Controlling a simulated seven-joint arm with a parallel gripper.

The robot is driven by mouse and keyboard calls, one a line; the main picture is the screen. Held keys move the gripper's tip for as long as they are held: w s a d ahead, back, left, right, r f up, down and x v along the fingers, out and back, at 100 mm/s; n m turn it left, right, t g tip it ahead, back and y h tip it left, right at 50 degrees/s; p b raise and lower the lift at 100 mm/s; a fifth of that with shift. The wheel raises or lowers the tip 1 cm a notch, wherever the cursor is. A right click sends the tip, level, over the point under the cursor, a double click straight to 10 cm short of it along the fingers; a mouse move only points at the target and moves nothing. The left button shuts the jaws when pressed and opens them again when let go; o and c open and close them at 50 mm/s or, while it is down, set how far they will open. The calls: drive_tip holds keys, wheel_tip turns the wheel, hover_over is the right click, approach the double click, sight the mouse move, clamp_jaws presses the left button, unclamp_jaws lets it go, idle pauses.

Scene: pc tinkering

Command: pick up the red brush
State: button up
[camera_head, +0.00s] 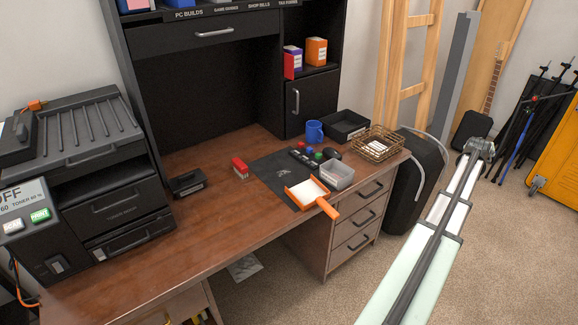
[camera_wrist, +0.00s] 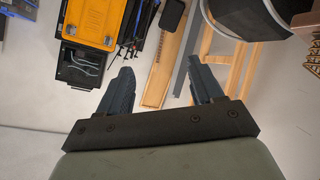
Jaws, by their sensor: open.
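A small red block-like object (camera_head: 240,168) stands on the brown desk, left of a dark mat. It is the likeliest red brush, but it is too small to tell for sure. My gripper (camera_head: 479,147) is at the far end of my raised arm, to the right of the desk and well away from the red object. In the wrist view my gripper (camera_wrist: 163,80) has its two dark fingers wide apart with nothing between them. The red object does not show in the wrist view.
An orange-handled dustpan (camera_head: 308,193), grey container (camera_head: 338,176), blue mug (camera_head: 314,132) and wire basket (camera_head: 378,145) crowd the desk's right side. A black stapler-like item (camera_head: 187,183) lies left of the red object. The desk's front left (camera_head: 150,255) is clear.

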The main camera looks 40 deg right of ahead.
drive_tip(key=w+a+r+n+t+y, duration=0.1)
drive_tip(key=w+a, duration=0.2)
drive_tip(key=w, duration=0.6)
drive_tip(key=w+a+r+n+t+y, duration=0.1)
drive_tip(key=w+a, duration=0.3)
drive_tip(key=w, duration=0.5)
drive_tip(key=w+a+f+n+t+y, duration=0.1)
drive_tip(key=w+a+y, duration=0.1)
drive_tip(key=w+a, duration=0.8)
drive_tip(key=w+a+f+n+t+y, duration=0.1)
drive_tip(key=w+a+f+n+y, duration=0.1)
drive_tip(key=w+a, duration=0.85)
drive_tip(key=n+g+y, duration=0.2)
drive_tip(key=n+y, duration=0.3)
drive_tip(key=y, duration=0.1)
approach(240, 163)
drive_tip(key=x, duration=0.5)
drive_tip(key=shift+w+d+f, duration=0.2)
drive_tip(key=shift+w+f, duration=0.05)
drive_tip(key=shift+w, duration=0.1)
drive_tip(key=shift+t, duration=0.3)
drive_tip(key=shift+s+a+x, duration=0.1)
drive_tip(key=shift+x, duration=1.55)
drive_tip(key=shift+s+a+x, duration=0.1)
drive_tip(key=shift+x, duration=1.5)
drive_tip(key=shift+f, duration=0.25)
drive_tip(key=shift+c, duration=0.2)
